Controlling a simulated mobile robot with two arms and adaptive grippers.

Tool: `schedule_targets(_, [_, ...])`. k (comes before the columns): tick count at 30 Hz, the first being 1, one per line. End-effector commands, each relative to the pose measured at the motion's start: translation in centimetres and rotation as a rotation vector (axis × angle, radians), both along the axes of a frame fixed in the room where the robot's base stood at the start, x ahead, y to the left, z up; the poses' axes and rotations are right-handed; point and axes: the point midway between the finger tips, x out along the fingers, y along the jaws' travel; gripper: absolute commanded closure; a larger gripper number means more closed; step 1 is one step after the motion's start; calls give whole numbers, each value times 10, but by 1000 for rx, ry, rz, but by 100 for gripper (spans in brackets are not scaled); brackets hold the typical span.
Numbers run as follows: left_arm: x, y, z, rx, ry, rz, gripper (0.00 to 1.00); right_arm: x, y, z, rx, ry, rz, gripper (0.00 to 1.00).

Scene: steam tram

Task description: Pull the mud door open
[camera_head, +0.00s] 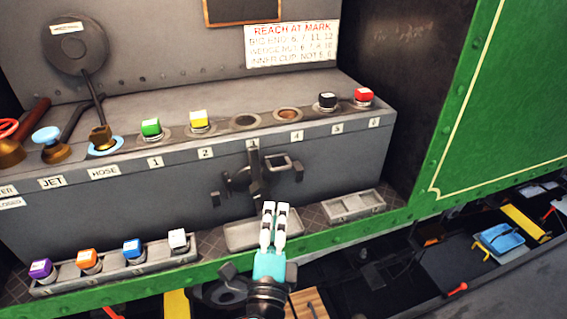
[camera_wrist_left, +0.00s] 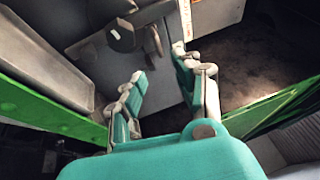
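A dark metal fitting with a round boss, an upright bar and side handles (camera_head: 255,178) is on the front face of the grey box; it appears to be the mud door with its latch, and it looks shut. Part of it shows in the left wrist view (camera_wrist_left: 122,36). My left gripper (camera_head: 275,207) is just below and in front of it, pointing up toward it, with a gap to the handles. In the left wrist view its fingers (camera_wrist_left: 157,68) are apart with nothing between them. My right gripper is out of both views.
A shallow grey tray (camera_head: 235,237) lies behind my left gripper, with a divided tray (camera_head: 356,206) to the right. A rack (camera_head: 115,275) of coloured caps stands left. A green edge beam (camera_head: 345,237) runs along the front. Several capped plugs and holes line the box top.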

Motion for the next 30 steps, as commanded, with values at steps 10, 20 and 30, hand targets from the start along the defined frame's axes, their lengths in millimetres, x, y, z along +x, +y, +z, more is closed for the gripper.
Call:
schedule_targets(10, [78, -7, 16, -1, 0, -1, 68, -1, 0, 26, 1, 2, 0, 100])
schedule_targets(20, [127, -11, 21, -2, 1, 0, 68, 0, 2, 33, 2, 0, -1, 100])
schedule_targets(30, [135, -11, 21, -2, 1, -1, 68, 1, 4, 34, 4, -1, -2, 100])
